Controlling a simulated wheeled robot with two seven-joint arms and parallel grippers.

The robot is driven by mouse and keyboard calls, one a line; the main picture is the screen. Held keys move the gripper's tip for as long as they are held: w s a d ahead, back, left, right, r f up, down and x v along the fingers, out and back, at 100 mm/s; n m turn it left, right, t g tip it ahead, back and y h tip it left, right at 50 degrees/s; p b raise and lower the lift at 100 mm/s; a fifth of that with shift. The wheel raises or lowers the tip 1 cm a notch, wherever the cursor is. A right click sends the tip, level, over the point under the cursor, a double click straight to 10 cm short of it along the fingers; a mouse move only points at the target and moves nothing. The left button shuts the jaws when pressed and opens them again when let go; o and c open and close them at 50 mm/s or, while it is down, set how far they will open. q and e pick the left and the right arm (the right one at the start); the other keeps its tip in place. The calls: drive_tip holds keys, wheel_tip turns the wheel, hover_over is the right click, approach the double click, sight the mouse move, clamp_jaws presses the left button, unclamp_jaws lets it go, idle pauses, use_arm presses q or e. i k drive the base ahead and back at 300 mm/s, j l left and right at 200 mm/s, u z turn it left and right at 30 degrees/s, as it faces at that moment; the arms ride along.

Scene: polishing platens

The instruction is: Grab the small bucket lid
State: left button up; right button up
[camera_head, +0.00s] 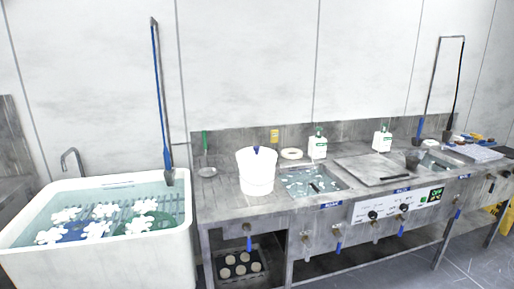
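A white bucket (257,178) stands upright on the steel counter, left of the sunken basin. Its top looks pale, with a small dark blue piece at the rim; I cannot tell whether a lid covers it. A small cream round, flat thing (291,154) lies behind the basin, to the right of the bucket; I cannot tell whether it is a lid. Neither of my grippers shows in the head view.
The steel counter (222,207) runs along the wall. It holds a water-filled basin (312,183), a flat steel cover (368,169) and white bottles (317,147). A large white tub (120,262) with water and white flower-shaped pieces stands at left.

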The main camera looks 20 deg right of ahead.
sight(256, 155)
drive_tip(key=i+z, duration=0.3)
drive_tip(key=i, duration=0.2)
drive_tip(key=i+z, duration=0.25)
drive_tip(key=i, duration=0.3)
drive_tip(key=i+j+z, duration=0.3)
drive_tip(key=i, duration=0.15)
drive_tip(key=i+j+z, duration=0.3)
drive_tip(key=i, duration=0.2)
